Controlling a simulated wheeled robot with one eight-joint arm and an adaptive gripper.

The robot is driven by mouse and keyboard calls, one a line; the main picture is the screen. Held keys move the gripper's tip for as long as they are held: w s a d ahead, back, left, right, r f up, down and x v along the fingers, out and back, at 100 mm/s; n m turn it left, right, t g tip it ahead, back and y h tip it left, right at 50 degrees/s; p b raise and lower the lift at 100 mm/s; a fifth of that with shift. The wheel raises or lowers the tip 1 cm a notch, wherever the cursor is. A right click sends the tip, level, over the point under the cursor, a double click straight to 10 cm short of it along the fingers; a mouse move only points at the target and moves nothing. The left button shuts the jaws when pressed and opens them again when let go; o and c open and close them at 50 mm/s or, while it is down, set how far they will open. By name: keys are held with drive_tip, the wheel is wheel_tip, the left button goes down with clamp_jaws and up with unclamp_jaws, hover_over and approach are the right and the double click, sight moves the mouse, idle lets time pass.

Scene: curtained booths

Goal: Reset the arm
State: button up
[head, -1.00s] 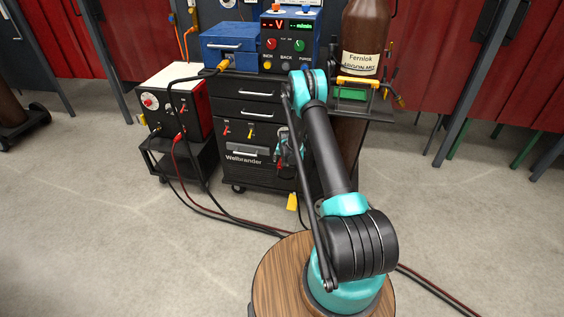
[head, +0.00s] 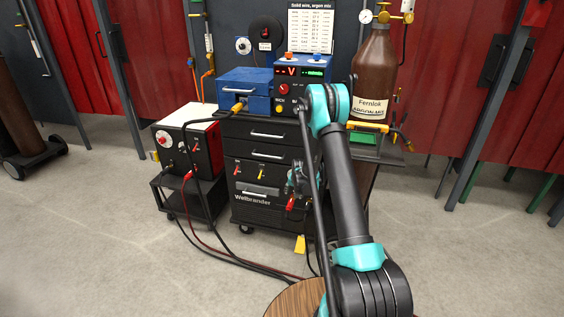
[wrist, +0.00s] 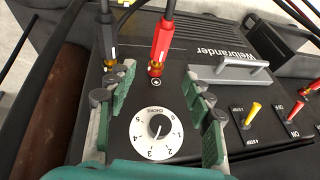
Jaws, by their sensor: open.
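My arm reaches forward in the head view, over the front of a black welding cabinet (head: 262,215). My gripper (wrist: 158,80) is open in the wrist view, its green-padded fingers apart with nothing between the pads. It faces the cabinet's front panel, with a white numbered dial (wrist: 156,132) between and below the fingertips. A red plug (wrist: 160,45) and a black plug (wrist: 109,40) sit in the panel just beyond the fingers. In the head view my gripper (head: 299,181) is small and partly hidden by my arm.
A brown gas bottle (head: 372,75) stands behind my arm. A power unit (head: 185,145) on a cart is at left, with cables (head: 215,250) on the floor.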

drive_tip(key=s+d+r+n, duration=0.2)
drive_tip(key=s+r, duration=1.7)
drive_tip(key=r, duration=0.3)
drive_tip(key=s+d+r+n+g, duration=0.1)
drive_tip(key=s+r+n, duration=0.1)
drive_tip(key=s, duration=2.5)
drive_tip(key=shift+d+n+h, duration=0.15)
drive_tip(key=shift+n+h, duration=0.15)
